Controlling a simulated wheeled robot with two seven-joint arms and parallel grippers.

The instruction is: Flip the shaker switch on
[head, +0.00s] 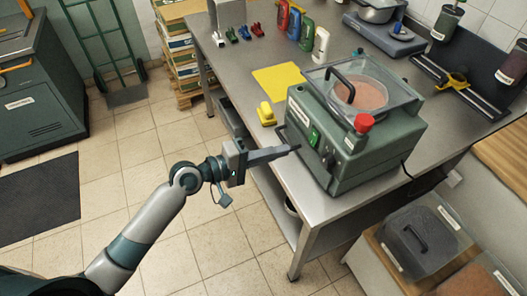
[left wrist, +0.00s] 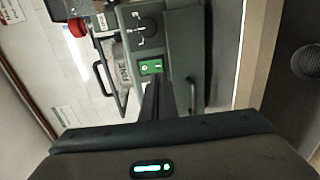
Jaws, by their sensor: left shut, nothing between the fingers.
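The shaker (head: 375,150) is a grey-green machine with a clear lid at the near edge of the steel bench. Its green rocker switch (head: 314,137) is on the front panel. The switch (left wrist: 151,67) also shows in the left wrist view, straight past the fingertips. My left gripper (head: 294,149) is shut and empty, its fingers pointing at the front panel just below and left of the switch. In the left wrist view the fingertips (left wrist: 158,82) end just under the switch; I cannot tell whether they touch. My right gripper is out of view.
A red knob (head: 363,123) stands up at the shaker's top corner. A dark handle (head: 287,141) sticks out from its front. The floor before the bench is open.

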